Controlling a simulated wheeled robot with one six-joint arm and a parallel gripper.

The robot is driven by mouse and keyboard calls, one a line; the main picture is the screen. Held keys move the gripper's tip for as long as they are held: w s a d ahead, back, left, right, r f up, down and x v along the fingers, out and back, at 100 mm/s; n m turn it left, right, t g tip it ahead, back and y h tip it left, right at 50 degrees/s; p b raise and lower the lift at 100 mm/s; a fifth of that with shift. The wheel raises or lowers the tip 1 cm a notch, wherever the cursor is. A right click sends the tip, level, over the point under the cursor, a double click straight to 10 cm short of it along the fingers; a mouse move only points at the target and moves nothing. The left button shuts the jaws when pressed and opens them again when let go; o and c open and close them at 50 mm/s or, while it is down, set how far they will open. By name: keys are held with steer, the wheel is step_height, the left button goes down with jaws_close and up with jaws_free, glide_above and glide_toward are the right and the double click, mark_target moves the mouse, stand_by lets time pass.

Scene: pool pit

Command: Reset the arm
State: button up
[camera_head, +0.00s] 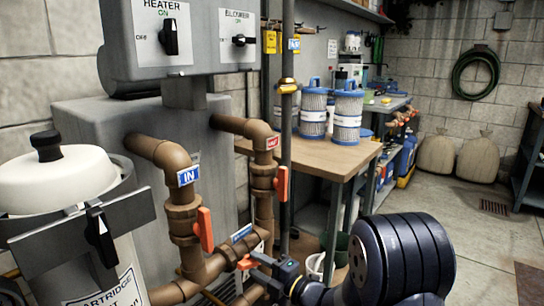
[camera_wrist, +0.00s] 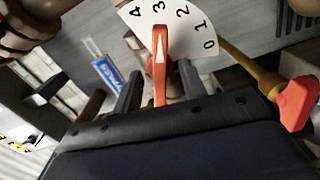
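My gripper (camera_wrist: 158,58) is open in the wrist view. Its two dark fingers stand on either side of an orange valve lever (camera_wrist: 160,75), with a gap visible on each side. The lever carries a white pointer and lies over a white dial plate (camera_wrist: 200,30) marked 0 to 4, pointing near the 3. In the head view my arm (camera_head: 400,255) reaches in from the lower right toward the low pipework. The gripper end is near an orange handle (camera_head: 248,262) there; its fingers are hard to make out.
Brown pipes (camera_head: 180,215) with orange valve handles (camera_head: 204,230) rise close to the arm. A white cartridge filter tank (camera_head: 60,180) stands at left. A wooden table (camera_head: 340,158) holds blue-and-white filters (camera_head: 313,110). Open floor (camera_head: 460,225) lies at right.

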steer(key=m+p, duration=0.1)
steer(key=m, duration=0.1)
steer(key=shift+r+m, duration=0.1)
steer(key=shift+m, duration=0.3)
steer(key=b+v, duration=0.2)
steer(key=v, duration=0.5)
steer(key=p+x, duration=0.2)
steer(key=x, duration=0.5)
steer(key=shift+a, duration=0.15)
steer(key=shift+f+b, duration=0.2)
steer(key=shift+b, duration=0.15)
steer(key=n+b, duration=0.1)
steer(key=n, duration=0.3)
steer(key=v, duration=0.1)
steer(key=p+v, duration=0.2)
steer(key=shift+s+d+r, duration=0.1)
steer(key=shift+d+r, duration=0.25)
steer(key=shift+d, duration=0.05)
steer(key=shift+s+d+f+m, duration=0.15)
steer(key=shift+s+d+m, duration=0.1)
steer(key=shift+m, duration=0.15)
steer(key=shift+a+f+m+p, duration=0.15)
steer(key=shift+m+p, duration=0.4)
steer(key=shift+m, duration=1.15)
